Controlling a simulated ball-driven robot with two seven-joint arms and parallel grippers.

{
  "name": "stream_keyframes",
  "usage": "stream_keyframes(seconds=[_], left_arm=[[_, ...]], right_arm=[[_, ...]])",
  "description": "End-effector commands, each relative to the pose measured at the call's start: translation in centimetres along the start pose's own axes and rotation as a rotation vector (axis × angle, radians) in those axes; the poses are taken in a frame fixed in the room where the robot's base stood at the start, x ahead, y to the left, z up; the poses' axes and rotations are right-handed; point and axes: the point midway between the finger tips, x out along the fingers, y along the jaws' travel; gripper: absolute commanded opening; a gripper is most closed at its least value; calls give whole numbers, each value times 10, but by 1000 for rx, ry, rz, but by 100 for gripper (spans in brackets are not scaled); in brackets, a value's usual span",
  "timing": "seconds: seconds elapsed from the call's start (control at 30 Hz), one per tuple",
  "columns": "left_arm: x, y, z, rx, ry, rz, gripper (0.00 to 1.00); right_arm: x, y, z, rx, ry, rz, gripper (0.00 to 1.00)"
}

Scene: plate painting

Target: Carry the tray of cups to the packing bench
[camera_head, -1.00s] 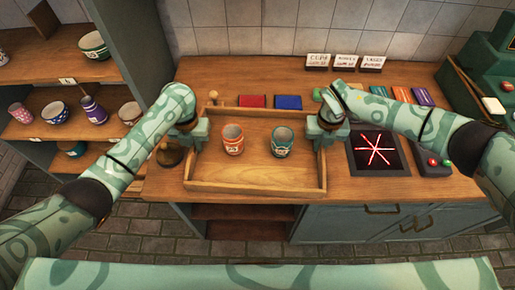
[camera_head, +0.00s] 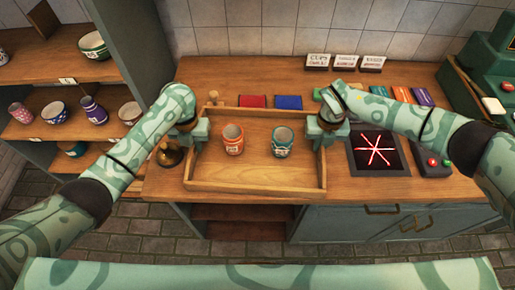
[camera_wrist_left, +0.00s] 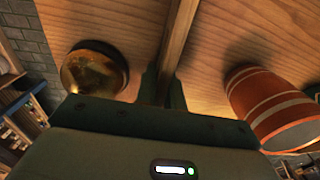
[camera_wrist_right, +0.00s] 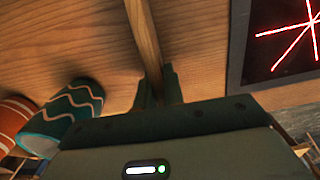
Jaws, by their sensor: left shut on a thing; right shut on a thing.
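The wooden tray (camera_head: 255,190) rests on the counter. An orange cup (camera_head: 233,141) and a teal cup (camera_head: 282,143) stand upright inside it, apart from each other. My left gripper (camera_head: 203,133) is shut on the tray's left wall, which runs between its fingers in the left wrist view (camera_wrist_left: 165,85). My right gripper (camera_head: 318,133) is shut on the right wall, seen between its fingers in the right wrist view (camera_wrist_right: 157,85). The orange cup also shows in the left wrist view (camera_wrist_left: 268,105), and the teal cup in the right wrist view (camera_wrist_right: 68,115). I cannot tell which bench is the packing bench.
A brass bell (camera_head: 170,153) stands just left of the tray. A dark panel with red glowing lines (camera_head: 375,150) lies close to its right. Red (camera_head: 252,101) and blue (camera_head: 288,102) pads and small signs (camera_head: 345,63) are behind. Shelves with pottery (camera_head: 60,90) stand left.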

Motion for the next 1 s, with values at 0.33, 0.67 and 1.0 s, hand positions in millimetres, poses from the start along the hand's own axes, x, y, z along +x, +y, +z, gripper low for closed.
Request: stream_keyframes(seconds=[0.33, 0.67, 1.0], left_arm=[[-19, 0, 2, 0, -8, -1, 0], [-56, 0, 2, 0, -15, 0, 0], [-57, 0, 2, 0, -15, 0, 0]], right_arm=[[-18, 0, 1, 0, -6, 1, 0], [-55, 0, 2, 0, -13, 2, 0], [-57, 0, 2, 0, -13, 1, 0]])
